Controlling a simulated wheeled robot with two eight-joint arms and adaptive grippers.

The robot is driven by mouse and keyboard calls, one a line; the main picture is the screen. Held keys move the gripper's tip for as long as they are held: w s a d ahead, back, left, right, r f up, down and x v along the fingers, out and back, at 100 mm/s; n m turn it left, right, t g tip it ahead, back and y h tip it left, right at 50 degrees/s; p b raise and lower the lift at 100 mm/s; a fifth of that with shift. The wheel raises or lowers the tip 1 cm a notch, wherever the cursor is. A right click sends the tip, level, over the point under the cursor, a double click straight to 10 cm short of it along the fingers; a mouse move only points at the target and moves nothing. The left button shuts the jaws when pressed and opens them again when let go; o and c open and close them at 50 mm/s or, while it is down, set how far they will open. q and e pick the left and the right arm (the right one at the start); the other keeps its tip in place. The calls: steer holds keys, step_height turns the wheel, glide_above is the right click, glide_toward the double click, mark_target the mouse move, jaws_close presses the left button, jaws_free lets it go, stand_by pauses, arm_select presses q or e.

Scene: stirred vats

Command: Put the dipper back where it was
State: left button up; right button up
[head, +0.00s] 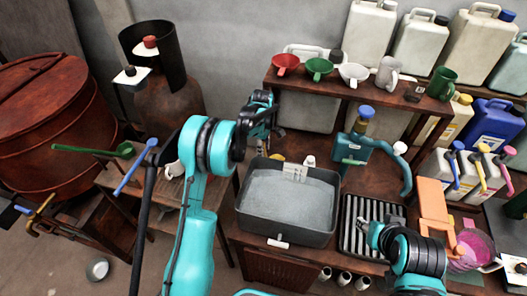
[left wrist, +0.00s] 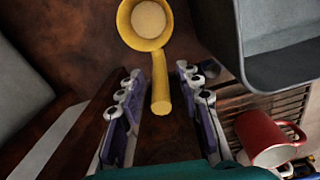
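A yellow dipper (left wrist: 145,20) shows in the left wrist view, with a round bowl holding something pale and a short handle. The handle end lies between the fingers of my left gripper (left wrist: 162,98), with gaps on both sides. The fingers are apart and do not appear to touch it. In the head view my left gripper (head: 262,118) is above the back left of the grey tub, partly hidden by its own links. A small yellow patch (head: 277,158) behind the tub may be the dipper.
A grey tub (head: 246,221) of pale granules stands on the bench beside a black slatted rack (head: 352,207). A shelf (head: 339,88) with several cups stands behind. A teal hose-like device (head: 352,147) stands below it. A red mug (left wrist: 262,138) is close to the left gripper.

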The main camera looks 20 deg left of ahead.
arm_select(q)
step_height(320, 180, up, 10)
steer(key=shift+s+f+p, duration=0.15)
steer(key=shift+f+p, duration=0.1)
steer(key=shift+p, duration=0.9)
steer(key=s+r+m+t, duration=0.3)
steer(key=s+r+m, duration=0.4)
steer(key=s+r, duration=0.75)
steer(key=s+f+m+t, duration=0.1)
steer(key=s+m, duration=0.3)
steer(key=s, duration=0.4)
steer(key=s+d+f+m+t, duration=0.1)
steer(key=s+f+m+t, duration=0.1)
steer(key=s+m, duration=0.3)
steer(key=s+t, duration=0.1)
steer(key=s, duration=0.3)
steer(key=shift+s+d, duration=0.3)
steer(key=shift+f, duration=0.1)
